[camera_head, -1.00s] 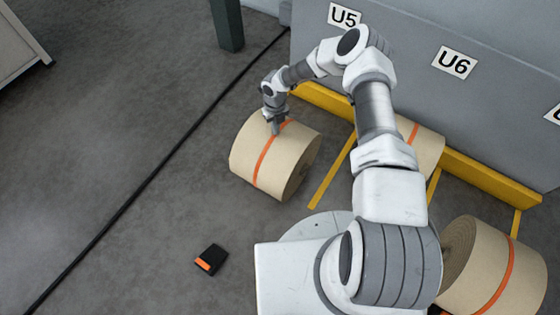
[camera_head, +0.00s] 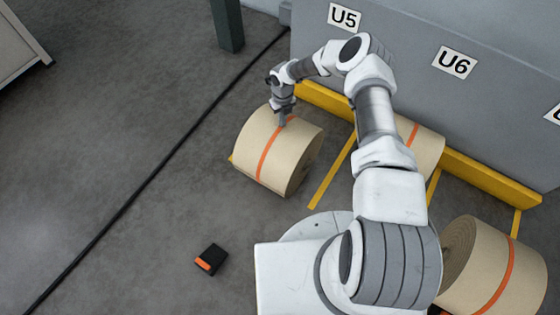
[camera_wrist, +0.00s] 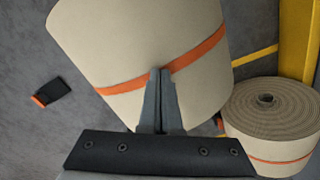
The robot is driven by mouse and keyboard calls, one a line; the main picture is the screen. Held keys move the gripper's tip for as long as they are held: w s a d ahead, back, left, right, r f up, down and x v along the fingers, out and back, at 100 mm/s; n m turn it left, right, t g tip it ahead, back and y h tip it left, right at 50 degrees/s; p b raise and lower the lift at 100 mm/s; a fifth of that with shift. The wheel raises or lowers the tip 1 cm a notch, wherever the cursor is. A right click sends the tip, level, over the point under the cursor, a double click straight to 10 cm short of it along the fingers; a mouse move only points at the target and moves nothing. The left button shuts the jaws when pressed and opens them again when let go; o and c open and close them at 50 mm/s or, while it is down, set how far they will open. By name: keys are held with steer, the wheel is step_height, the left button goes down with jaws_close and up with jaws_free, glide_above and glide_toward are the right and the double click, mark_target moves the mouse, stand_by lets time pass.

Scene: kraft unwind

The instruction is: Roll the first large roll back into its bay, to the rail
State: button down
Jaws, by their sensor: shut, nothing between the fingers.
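The large tan roll (camera_head: 262,140) with an orange band lies on its side on the floor below the U5 sign (camera_head: 345,16). A yellow floor line (camera_head: 333,172) runs to its right. The yellow rail (camera_head: 318,97) runs along the wall base behind it; the gap between roll and rail is partly hidden. My gripper (camera_head: 282,121) is at the upper far side of the roll, near the band. Firm contact cannot be told.
A second roll (camera_head: 428,155) lies by the rail below the U6 sign (camera_head: 454,62), partly behind my arm. A third roll (camera_head: 480,262) is at lower right. A small black and orange object (camera_head: 211,260) lies on the floor. A dark post (camera_head: 227,25) stands at the back.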

mark_target(290, 119)
steer(key=shift+w+d+f, duration=0.2)
steer(key=shift+w+d, duration=0.25)
steer(key=shift+w+d+f, duration=0.15)
steer(key=shift+w+d, duration=0.6)
steer(key=shift+w, duration=0.35)
steer(key=shift+w+d, duration=0.35)
steer(key=shift+d, duration=0.05)
steer(key=shift+r, duration=0.1)
steer(key=shift+w+r+p, duration=0.15)
steer(key=shift+r+p, duration=0.65)
steer(key=shift+r, duration=1.75)
